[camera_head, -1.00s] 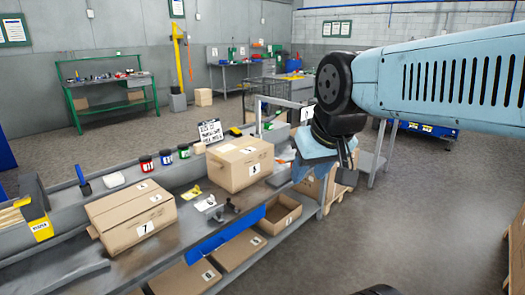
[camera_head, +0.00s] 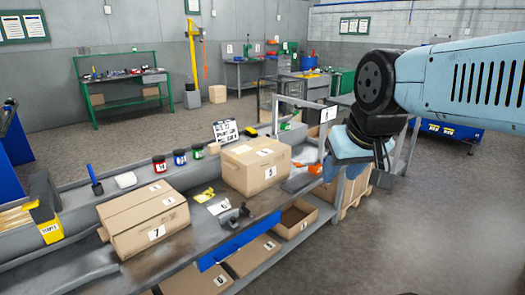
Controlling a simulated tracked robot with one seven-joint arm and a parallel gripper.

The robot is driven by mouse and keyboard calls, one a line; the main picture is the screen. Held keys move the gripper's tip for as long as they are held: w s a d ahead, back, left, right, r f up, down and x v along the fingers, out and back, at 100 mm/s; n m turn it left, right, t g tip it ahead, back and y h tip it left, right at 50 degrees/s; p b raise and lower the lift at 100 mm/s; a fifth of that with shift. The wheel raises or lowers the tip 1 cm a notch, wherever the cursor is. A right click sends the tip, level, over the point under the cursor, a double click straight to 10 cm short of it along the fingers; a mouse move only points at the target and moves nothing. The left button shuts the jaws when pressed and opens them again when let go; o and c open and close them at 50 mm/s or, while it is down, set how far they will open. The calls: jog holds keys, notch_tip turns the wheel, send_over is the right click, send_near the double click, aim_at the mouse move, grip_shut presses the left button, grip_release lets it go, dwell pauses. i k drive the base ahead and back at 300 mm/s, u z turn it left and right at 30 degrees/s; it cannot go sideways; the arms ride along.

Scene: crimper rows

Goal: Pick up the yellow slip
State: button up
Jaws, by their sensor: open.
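The yellow slip (camera_head: 204,195) lies on the grey workbench (camera_head: 190,243), between the two cardboard boxes numbered 7 and 5. A white slip (camera_head: 218,207) lies just in front of it. My gripper (camera_head: 383,158) hangs in the air at the right, beyond the bench's right end and well apart from the slip. Its dark fingers point down and hold nothing that I can see. They are small and partly hidden by the wrist, but look open.
Box 7 (camera_head: 145,213) stands left of the slip and box 5 (camera_head: 256,170) right of it. A dark clamp-like tool (camera_head: 233,217) is close in front. Several jars (camera_head: 180,157) line the back ledge.

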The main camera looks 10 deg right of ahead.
aim_at(205, 196)
jog(key=i, duration=1.5)
jog(key=u, duration=0.05)
